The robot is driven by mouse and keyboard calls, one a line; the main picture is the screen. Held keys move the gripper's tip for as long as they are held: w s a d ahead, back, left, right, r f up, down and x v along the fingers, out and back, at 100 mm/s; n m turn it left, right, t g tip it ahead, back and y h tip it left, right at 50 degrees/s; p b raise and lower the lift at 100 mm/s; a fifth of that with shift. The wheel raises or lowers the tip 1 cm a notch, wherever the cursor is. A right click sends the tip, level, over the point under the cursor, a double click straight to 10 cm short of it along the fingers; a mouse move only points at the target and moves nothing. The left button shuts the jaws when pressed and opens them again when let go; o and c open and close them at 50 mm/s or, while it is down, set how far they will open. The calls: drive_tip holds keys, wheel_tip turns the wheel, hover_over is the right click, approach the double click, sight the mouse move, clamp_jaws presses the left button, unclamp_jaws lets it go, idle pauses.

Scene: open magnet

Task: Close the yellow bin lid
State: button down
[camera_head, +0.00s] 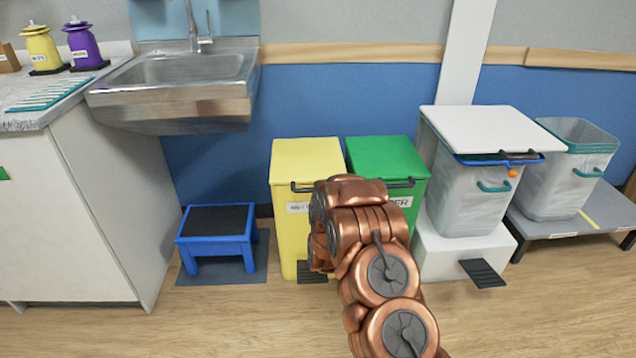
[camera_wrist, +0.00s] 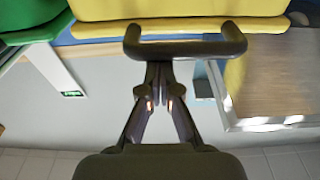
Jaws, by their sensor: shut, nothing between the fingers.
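The yellow bin (camera_head: 292,230) stands upright beside the green bin. Its yellow lid (camera_head: 307,160) lies flat over the top and looks down; I cannot tell if a thin gap is left. A dark handle sticks out from the lid's front edge, and its bar (camera_wrist: 185,48) crosses the wrist view, with the yellow lid edge (camera_wrist: 190,27) behind it. My gripper (camera_wrist: 158,70) is shut and empty, its fingertips right at the handle bar; contact is unclear. In the head view my copper-coloured arm hides the gripper and part of the bin's front.
The green bin (camera_head: 387,158) stands close on the right. A white-lidded bin (camera_head: 470,190) and an open grey bin (camera_head: 570,170) stand further right. A blue step stool (camera_head: 215,250) stands left under the sink (camera_head: 185,85). The floor in front is clear.

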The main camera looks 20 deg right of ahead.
drive_tip(key=shift+s+a+f, duration=0.1)
drive_tip(key=shift+s+f, duration=0.05)
drive_tip(key=shift+f, duration=0.5)
drive_tip(key=shift+s+f, duration=0.1)
drive_tip(key=shift+f, duration=0.5)
drive_tip(key=shift+f+g, duration=0.25)
drive_tip(key=shift+g, duration=0.05)
drive_tip(key=shift+s+a+r, duration=0.1)
drive_tip(key=shift+r, duration=0.05)
wheel_tip(320, 180, up, 5)
drive_tip(key=p, duration=0.1)
drive_tip(key=s+a+f, duration=0.2)
drive_tip(key=s+f, duration=0.2)
drive_tip(key=s, duration=0.4)
drive_tip(key=shift+a+t, duration=0.3)
drive_tip(key=shift+t, duration=0.1)
drive_tip(key=shift+s+r, duration=0.1)
